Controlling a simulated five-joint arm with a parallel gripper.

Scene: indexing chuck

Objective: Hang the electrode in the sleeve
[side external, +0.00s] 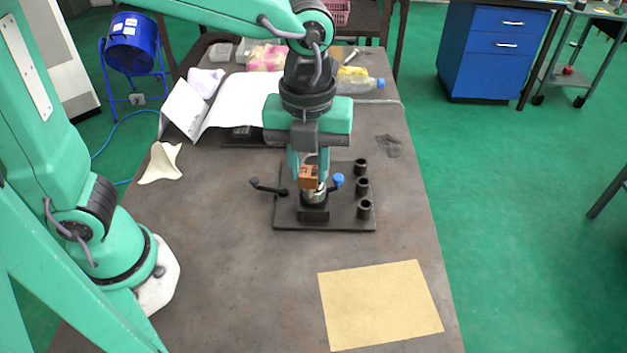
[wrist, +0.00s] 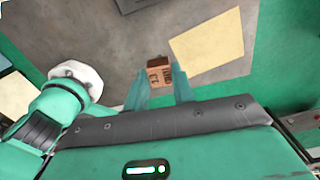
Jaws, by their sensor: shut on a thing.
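The electrode (side external: 309,178) is a small copper-brown block. It also shows in the wrist view (wrist: 159,73), with dark markings on its faces. My gripper (side external: 308,168) is shut on it, with teal fingers on either side, pointing down. The block is right above the silvery top of the chuck (side external: 314,198) in the middle of a dark plate; I cannot tell whether they touch. The chuck has a black-knobbed lever on its left and a blue knob (side external: 337,180) on its right. Several dark round sleeves, one of them the middle sleeve (side external: 362,187), stand in a row on the plate's right side.
The dark plate (side external: 287,218) lies on a brown-grey table (side external: 230,290). A tan sheet (side external: 380,303) lies at the front right. An open book (side external: 235,100), a bottle (side external: 362,85) and cloths clutter the back. The table's front left is clear.

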